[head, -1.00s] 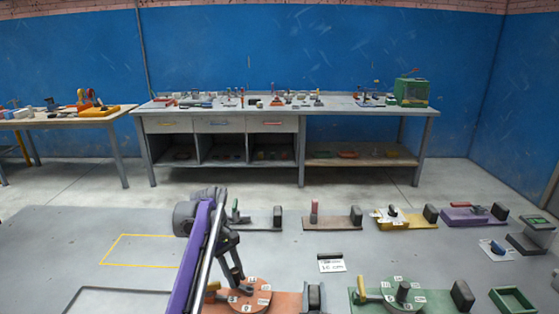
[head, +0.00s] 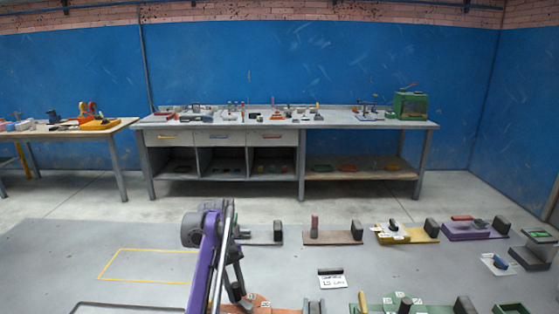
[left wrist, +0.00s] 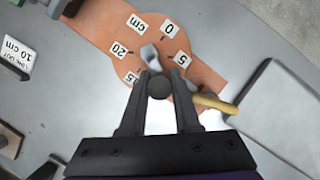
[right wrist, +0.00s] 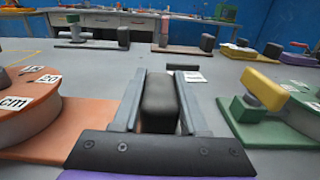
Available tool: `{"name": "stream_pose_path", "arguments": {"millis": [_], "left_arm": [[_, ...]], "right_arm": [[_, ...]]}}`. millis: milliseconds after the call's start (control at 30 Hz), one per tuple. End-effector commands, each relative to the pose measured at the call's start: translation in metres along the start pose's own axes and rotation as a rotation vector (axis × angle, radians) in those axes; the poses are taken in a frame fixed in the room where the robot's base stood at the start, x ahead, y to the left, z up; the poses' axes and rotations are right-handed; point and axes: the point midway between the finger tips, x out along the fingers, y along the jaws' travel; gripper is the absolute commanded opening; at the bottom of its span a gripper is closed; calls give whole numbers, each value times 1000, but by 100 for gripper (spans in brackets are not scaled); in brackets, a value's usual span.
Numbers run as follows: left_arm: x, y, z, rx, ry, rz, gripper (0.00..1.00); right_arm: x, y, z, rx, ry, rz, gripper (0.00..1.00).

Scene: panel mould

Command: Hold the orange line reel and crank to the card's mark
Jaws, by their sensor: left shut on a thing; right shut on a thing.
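The orange line reel is a flat orange disc (left wrist: 108,70) on an orange base, with number labels around it. In the left wrist view 0, 5, 15, 20 and "cm" can be made out. My left gripper (left wrist: 158,97) is shut on the dark round crank knob (left wrist: 158,86); a light grey piece (left wrist: 150,56) runs from it to the disc's middle. The knob stands between 5 and 15, and my gripper hides any label there. My right gripper (right wrist: 160,80) is shut on the dark upright block (right wrist: 159,104) beside the orange base (right wrist: 95,125).
A yellow handle (left wrist: 213,103) sticks out beside the orange disc. A green reel station (right wrist: 285,125) with a yellow grip (right wrist: 264,89) stands to the right. Several other stations, including a yellow one (head: 420,235), line the table's back. A yellow outline (head: 150,250) marks empty table.

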Motion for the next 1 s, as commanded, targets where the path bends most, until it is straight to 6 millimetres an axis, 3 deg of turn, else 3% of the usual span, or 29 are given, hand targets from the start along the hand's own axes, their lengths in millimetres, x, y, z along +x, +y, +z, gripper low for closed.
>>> {"name": "stream_pose_path", "arguments": {"millis": [33,200,667,1000], "left_arm": [[1,0,0,1,-2,-2,32],[1,0,0,1,-2,-2,61],[-1,0,0,-24,-1,9,61],[0,-8,3,-182,-1,74,61]], "right_arm": [[1,-1,0,1,-1,-3,0],[1,-1,0,1,-1,-2,0],[0,0,0,1,-1,-2,0],[0,0,0,1,-1,-1,0]]}}
